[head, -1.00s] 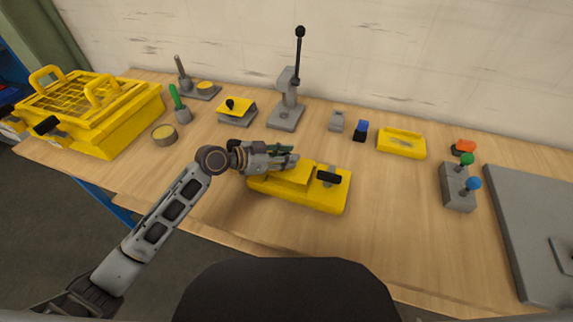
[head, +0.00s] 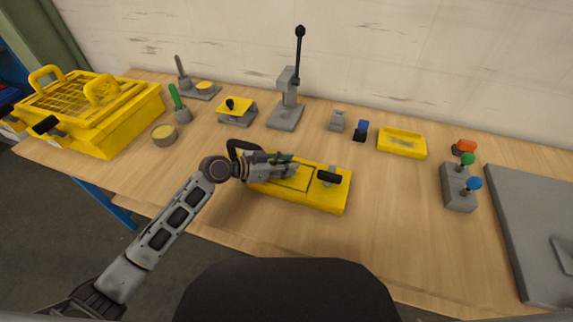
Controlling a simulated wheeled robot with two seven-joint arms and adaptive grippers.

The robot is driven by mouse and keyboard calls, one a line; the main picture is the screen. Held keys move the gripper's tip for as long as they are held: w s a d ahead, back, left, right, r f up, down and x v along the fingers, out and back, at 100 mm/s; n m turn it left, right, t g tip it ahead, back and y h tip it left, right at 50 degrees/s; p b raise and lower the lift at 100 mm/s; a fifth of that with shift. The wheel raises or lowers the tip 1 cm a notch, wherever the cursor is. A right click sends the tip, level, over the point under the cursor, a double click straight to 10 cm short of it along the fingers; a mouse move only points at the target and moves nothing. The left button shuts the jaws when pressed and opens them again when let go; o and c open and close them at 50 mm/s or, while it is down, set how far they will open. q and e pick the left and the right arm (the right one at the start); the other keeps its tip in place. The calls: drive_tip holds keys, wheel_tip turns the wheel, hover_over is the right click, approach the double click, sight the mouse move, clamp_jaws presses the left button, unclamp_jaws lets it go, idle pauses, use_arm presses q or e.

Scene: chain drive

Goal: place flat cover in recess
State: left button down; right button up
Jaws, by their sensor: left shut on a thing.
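The yellow housing (head: 322,201) lies on the bench in the middle of the head view, with a black-handled clamp (head: 328,177) at its right end. The flat yellow cover (head: 294,182) lies level in the top of the housing, and a thin dark outline shows along its edge. My left gripper (head: 290,167) is low over the cover's far left part and is shut on the cover. The fingers hide that part and the grip itself. I cannot tell whether the cover is fully down. My right gripper is out of view.
A black handle (head: 236,149) stands behind my left wrist. A grey lever press (head: 285,115), a yellow tray (head: 401,143) and a grey block with coloured knobs (head: 458,188) stand around. A large yellow case (head: 125,133) is at left. The bench between housing and knob block is clear.

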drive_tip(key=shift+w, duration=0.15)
use_arm(q)
drive_tip(key=c, duration=1.5)
unclamp_jaws()
drive_tip(key=shift+f, duration=0.1)
drive_tip(key=o, duration=0.4)
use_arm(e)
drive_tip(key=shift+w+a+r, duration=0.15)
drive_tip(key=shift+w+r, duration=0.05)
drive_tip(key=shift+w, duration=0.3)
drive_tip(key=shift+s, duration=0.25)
